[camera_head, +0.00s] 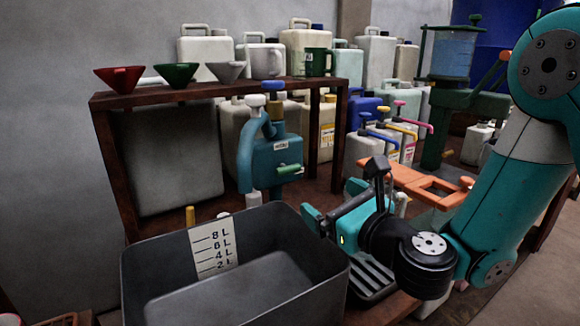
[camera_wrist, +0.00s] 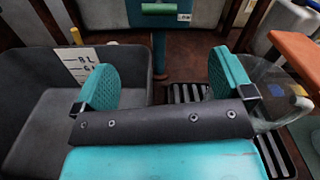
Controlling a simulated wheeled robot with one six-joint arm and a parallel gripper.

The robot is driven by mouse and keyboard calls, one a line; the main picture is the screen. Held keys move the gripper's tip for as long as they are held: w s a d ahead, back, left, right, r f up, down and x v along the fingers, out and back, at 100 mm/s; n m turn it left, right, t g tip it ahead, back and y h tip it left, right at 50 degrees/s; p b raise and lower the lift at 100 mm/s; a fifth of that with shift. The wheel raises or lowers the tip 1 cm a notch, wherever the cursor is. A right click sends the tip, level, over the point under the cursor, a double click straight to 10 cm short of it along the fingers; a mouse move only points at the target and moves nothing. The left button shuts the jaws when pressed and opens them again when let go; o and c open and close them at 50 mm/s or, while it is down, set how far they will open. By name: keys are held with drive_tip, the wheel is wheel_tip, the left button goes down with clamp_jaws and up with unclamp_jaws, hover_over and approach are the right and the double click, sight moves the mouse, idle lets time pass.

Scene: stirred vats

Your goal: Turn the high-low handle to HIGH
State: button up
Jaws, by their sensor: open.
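A teal dispenser (camera_head: 275,152) stands behind the grey bin, with a blue knob on top and a curved spout on its left. A short green handle (camera_head: 289,169) sticks out sideways from its front, roughly level. I take this as the high-low handle; the small white label (camera_head: 281,145) above it is too small to read. The green handle also shows at the top edge of the wrist view (camera_wrist: 158,9). My gripper (camera_wrist: 163,75) is open and empty, its teal fingers spread. It is in front of and below the handle, apart from it.
A grey bin (camera_head: 300,245) with a litre scale stands left of my gripper. A slotted black drip tray (camera_head: 372,278) lies below it. An orange frame (camera_head: 415,180) is at right. A brown shelf (camera_head: 215,90) with funnels and jugs stands behind.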

drive_tip(key=p, duration=1)
approach(290, 172)
drive_tip(key=w+a+r, duration=0.1)
drive_tip(key=w, duration=0.1)
drive_tip(key=p+x, duration=0.3)
drive_tip(key=p, duration=0.3)
drive_tip(key=shift+a+p, duration=0.15)
drive_tip(key=shift+p, duration=0.15)
drive_tip(key=p+x, duration=0.2)
drive_tip(key=p, duration=0.4)
drive_tip(key=shift+p, duration=0.35)
drive_tip(key=shift+w+a+f, duration=0.25)
drive_tip(key=shift+a, duration=0.05)
drive_tip(key=shift+p+x, duration=1)
drive_tip(key=shift+p, duration=0.25)
drive_tip(key=shift+w+d+f, duration=0.1)
drive_tip(key=shift+f, duration=0.1)
drive_tip(key=c, duration=0.8)
